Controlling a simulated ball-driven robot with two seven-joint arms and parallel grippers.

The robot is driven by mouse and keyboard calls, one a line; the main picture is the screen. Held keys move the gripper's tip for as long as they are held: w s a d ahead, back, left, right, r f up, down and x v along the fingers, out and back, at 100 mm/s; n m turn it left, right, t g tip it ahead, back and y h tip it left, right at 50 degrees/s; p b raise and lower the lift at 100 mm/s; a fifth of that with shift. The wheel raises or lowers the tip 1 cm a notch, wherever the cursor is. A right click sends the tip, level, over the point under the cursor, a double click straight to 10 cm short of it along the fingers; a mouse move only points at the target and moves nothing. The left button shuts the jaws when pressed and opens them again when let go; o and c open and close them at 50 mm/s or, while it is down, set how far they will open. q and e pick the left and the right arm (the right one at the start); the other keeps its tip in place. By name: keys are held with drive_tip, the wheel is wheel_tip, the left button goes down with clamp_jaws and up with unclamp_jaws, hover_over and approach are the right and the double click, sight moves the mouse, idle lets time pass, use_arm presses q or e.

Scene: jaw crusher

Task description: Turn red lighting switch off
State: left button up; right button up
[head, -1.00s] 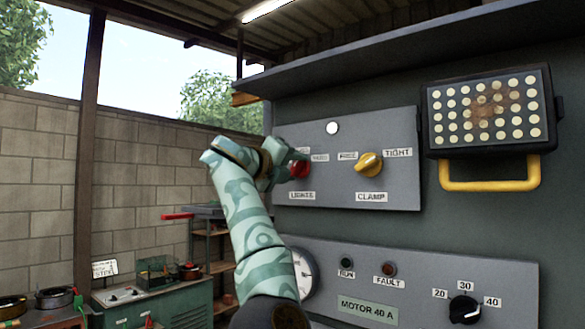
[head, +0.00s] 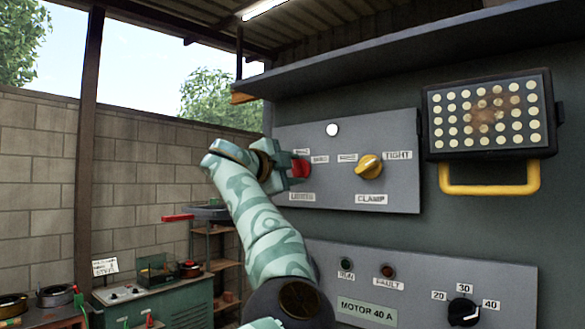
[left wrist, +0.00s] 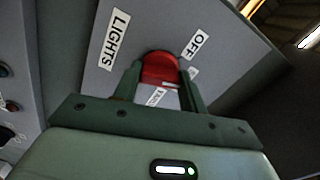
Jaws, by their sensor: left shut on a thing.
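The red lighting switch (head: 301,168) is on the grey upper panel (head: 345,188), above a label reading LIGHTS. My left gripper (head: 290,167) reaches it from the left. In the left wrist view the red switch (left wrist: 160,68) sits between the two green fingers of my left gripper (left wrist: 160,85), which is shut on it. An OFF label (left wrist: 194,44) is beside the switch, and the LIGHTS label (left wrist: 114,38) is to its left. Another small label by the switch is partly hidden by a finger. My right gripper is not in view.
A yellow clamp knob (head: 369,166) is right of the red switch on the same panel. A floodlight (head: 487,113) with a yellow handle (head: 490,190) juts out at the upper right. The lower panel (head: 420,275) holds a black dial (head: 463,311). Shelves (head: 215,250) stand behind my arm.

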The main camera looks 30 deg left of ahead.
use_arm(q)
drive_tip(key=n+p, duration=0.1)
drive_tip(key=n, duration=0.4)
drive_tip(key=shift+f, duration=0.1)
drive_tip(key=shift+f+n+p, duration=0.1)
drive_tip(key=shift+n+p, duration=0.3)
drive_tip(key=shift+n, duration=1.2)
drive_tip(key=shift+w, duration=0.1)
drive_tip(key=shift+f+n, duration=0.15)
drive_tip(key=shift+n, duration=0.25)
drive_tip(key=o, duration=1)
drive_tip(key=shift+s+r, duration=0.2)
